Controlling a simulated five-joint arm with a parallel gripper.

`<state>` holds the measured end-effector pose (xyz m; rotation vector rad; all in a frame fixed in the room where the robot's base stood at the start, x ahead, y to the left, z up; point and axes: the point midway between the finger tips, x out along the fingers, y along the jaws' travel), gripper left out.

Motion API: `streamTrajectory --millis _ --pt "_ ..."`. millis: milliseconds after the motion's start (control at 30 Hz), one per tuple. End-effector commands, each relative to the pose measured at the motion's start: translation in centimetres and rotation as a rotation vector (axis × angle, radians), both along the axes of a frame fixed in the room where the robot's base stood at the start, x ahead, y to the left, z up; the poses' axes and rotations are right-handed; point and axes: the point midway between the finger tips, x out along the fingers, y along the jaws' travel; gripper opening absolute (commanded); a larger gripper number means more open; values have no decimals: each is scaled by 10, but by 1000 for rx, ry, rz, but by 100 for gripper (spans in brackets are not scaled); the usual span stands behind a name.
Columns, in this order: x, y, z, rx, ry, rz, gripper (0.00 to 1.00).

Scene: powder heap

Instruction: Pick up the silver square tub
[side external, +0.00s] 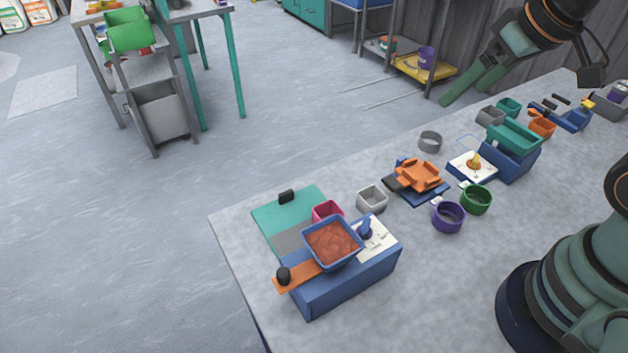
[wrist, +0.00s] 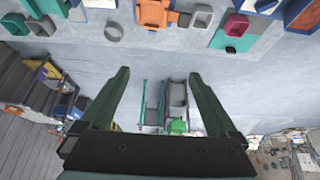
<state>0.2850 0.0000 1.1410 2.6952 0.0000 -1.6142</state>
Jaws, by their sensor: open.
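The silver square tub (side external: 372,199) stands upright on the table in the side view, between the pink tub and the orange piece. It also shows near the top edge of the wrist view (wrist: 203,17). My gripper (side external: 465,93) is open and empty, high at the upper right of the side view and well apart from the tub. In the wrist view, the two fingers (wrist: 158,76) are spread with nothing between them. Floor and distant furniture show beyond the fingers.
A pink tub (side external: 327,211) and a blue scale with a powder-filled blue tray (side external: 334,243) stand left of the silver tub. An orange piece (side external: 418,175), purple tub (side external: 448,216) and green tub (side external: 476,199) stand right. A grey round tub (side external: 430,141) stands near the back edge.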

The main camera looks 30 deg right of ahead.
Motion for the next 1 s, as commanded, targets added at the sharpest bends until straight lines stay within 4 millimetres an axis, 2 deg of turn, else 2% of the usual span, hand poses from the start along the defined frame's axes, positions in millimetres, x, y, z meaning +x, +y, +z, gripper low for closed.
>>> streamTrajectory --millis 167,267,467,700,900,1000 --pt "2 2 -1 -10 9 25 95" --pt "7 8 -6 -45 44 114 95" --pt "30 32 -27 -174 163 489 95" --pt "54 70 -70 -305 294 1008 95" --pt "63 96 -107 -364 363 1366 95" --pt "64 103 -119 -378 379 1472 95"
